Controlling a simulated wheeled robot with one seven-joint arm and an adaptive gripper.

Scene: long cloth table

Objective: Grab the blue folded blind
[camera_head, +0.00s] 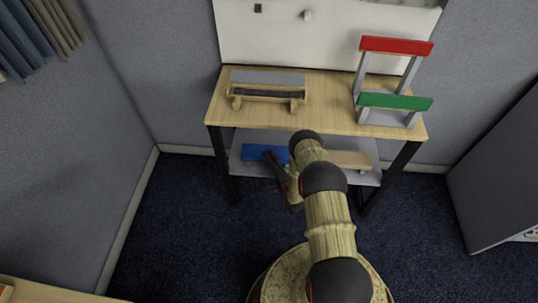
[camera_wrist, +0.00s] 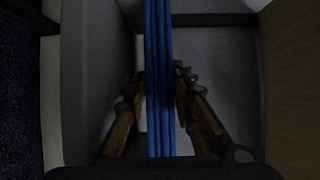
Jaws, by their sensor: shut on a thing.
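The blue folded blind (camera_head: 259,152) lies on the lower grey shelf of the table, toward its left side. In the wrist view the blind (camera_wrist: 158,40) is a narrow stack of blue layers running from top to bottom through the middle. My gripper (camera_wrist: 160,85) has one finger on each side of the stack and is shut on it. In the head view my gripper (camera_head: 276,165) is at the blind's right part, and my arm hides some of the shelf there.
A beige flat item (camera_head: 350,159) lies on the same shelf, right of my arm. The wooden tabletop (camera_head: 325,92) above carries a wooden rack with a grey slat (camera_head: 267,78) and a stand with red (camera_head: 396,46) and green (camera_head: 394,102) bars. Dark legs flank the shelf.

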